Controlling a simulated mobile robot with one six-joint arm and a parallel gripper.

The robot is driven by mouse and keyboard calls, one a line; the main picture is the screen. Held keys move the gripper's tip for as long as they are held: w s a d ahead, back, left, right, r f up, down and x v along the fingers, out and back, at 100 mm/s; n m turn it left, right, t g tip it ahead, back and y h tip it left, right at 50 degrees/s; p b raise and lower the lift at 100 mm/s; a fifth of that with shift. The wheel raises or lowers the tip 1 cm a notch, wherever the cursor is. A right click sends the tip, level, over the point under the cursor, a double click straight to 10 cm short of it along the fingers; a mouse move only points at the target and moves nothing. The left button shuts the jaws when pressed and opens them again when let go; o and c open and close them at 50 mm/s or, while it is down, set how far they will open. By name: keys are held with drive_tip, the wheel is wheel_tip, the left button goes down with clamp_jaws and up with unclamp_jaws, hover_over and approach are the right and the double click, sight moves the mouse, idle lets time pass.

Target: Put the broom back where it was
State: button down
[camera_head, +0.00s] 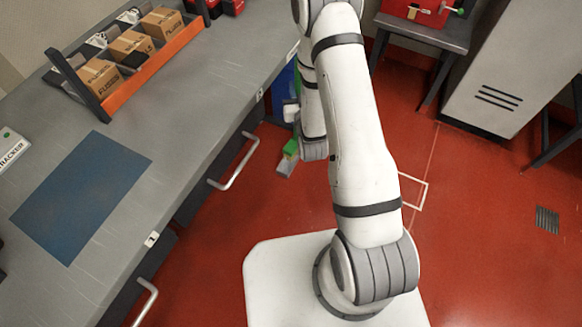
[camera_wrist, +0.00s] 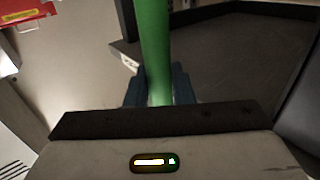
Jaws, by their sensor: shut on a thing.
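The broom shows in the wrist view as a green handle (camera_wrist: 153,45) running up from between the dark fingers of my gripper (camera_wrist: 159,85). My gripper is shut on this handle. In the head view a small green piece (camera_head: 291,148) shows beside the end of my arm, next to the grey bench; it looks like part of the handle. The broom's head and the rest of the handle are hidden or out of view.
The grey bench (camera_head: 205,85) with a blue mat (camera_head: 82,190) and an orange-fronted rack (camera_head: 165,60) fills the left. A small table (camera_head: 425,34) and a pale cabinet (camera_head: 505,75) stand at the back right. A white outline (camera_head: 424,195) marks the red floor, mostly clear at right.

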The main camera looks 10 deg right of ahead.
drive_tip(key=w+f+b, duration=0.7)
drive_tip(key=f+b, duration=0.3)
drive_tip(key=f, duration=0.6)
drive_tip(key=w+f+y+b, duration=0.1)
drive_tip(key=w+f+b, duration=0.6)
drive_tip(key=f+b, duration=0.4)
drive_tip(key=w+f+n+b, duration=0.1)
drive_tip(key=w+f+b, duration=0.6)
drive_tip(key=f, duration=1.5)
drive_tip(key=b, duration=0.3)
drive_tip(key=shift+w+f+y+b, duration=0.2)
drive_tip(key=shift+w+y+b, duration=0.1)
drive_tip(key=shift+b, duration=0.1)
drive_tip(key=shift+s+d+f, duration=0.1)
drive_tip(key=shift+f, duration=0.15)
drive_tip(key=c, duration=1.3)
unclamp_jaws()
drive_tip(key=shift+o, duration=0.2)
